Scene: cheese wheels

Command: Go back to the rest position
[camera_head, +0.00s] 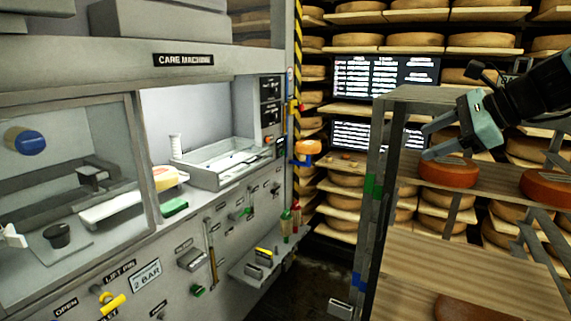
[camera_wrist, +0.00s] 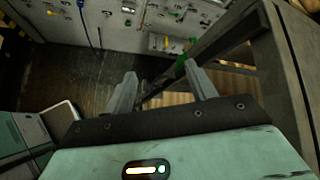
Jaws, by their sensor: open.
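My gripper (camera_head: 432,141) is at the right in the head view, beside the top of the grey rack frame (camera_head: 378,150). Its two fingers are apart with nothing between them. In the wrist view the open fingers (camera_wrist: 160,92) point down past a dark rack bar toward the floor and the machine front. An orange cheese wheel (camera_head: 449,173) lies on the rack's upper wooden shelf, just below and beyond the fingers, apart from them as far as I can tell. A second orange wheel (camera_head: 546,188) lies to its right, partly cut off by the bars.
The care machine (camera_head: 183,60), with a glass front, knobs and levers, fills the left. A small ledge (camera_head: 262,266) sticks out from it. Shelves of cheese wheels and two dark screens (camera_head: 384,77) stand behind. A dark floor gap (camera_head: 318,270) lies between machine and rack.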

